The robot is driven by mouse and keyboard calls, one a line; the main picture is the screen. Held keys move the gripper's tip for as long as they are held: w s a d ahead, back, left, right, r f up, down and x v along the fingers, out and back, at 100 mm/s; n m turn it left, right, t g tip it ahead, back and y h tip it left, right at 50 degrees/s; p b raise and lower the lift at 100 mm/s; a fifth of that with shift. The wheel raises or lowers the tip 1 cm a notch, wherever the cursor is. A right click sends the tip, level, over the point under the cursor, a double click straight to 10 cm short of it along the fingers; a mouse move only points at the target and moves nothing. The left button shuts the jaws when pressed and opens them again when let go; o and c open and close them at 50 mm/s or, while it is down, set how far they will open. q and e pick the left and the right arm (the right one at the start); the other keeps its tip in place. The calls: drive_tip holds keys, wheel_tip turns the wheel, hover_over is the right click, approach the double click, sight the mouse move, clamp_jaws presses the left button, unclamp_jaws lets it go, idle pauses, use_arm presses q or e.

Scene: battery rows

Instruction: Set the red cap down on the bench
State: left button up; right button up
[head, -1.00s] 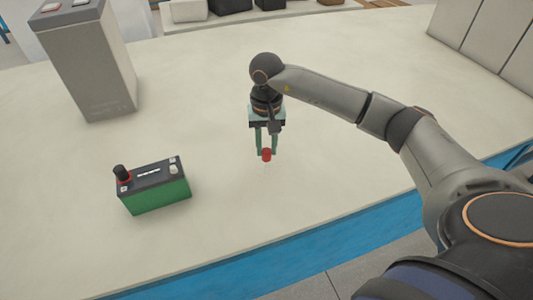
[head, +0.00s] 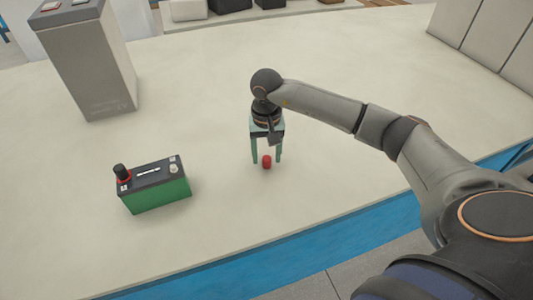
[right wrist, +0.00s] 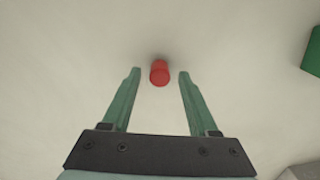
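The red cap (head: 266,162) is on the pale bench (head: 330,170), right of the green battery; in the right wrist view the cap (right wrist: 159,72) lies between the fingertips with a gap on each side. My right gripper (head: 266,160) points down over it, its green fingers spread and touching nothing; they also show open in the right wrist view (right wrist: 158,75). The green battery (head: 160,195) has a dark top, a black knob with a red ring at its left end and a bare pale terminal at its right. My left gripper is in no view.
A tall grey box (head: 95,70) stands at the back left. Pale grey panels (head: 490,35) stand at the back right. The bench has a blue front edge (head: 300,245). The bench around the cap is clear.

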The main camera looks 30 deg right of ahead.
sight(267, 158)
wheel_tip(267, 158, up, 12)
drive_tip(key=shift+r, duration=0.2)
idle(0.4)
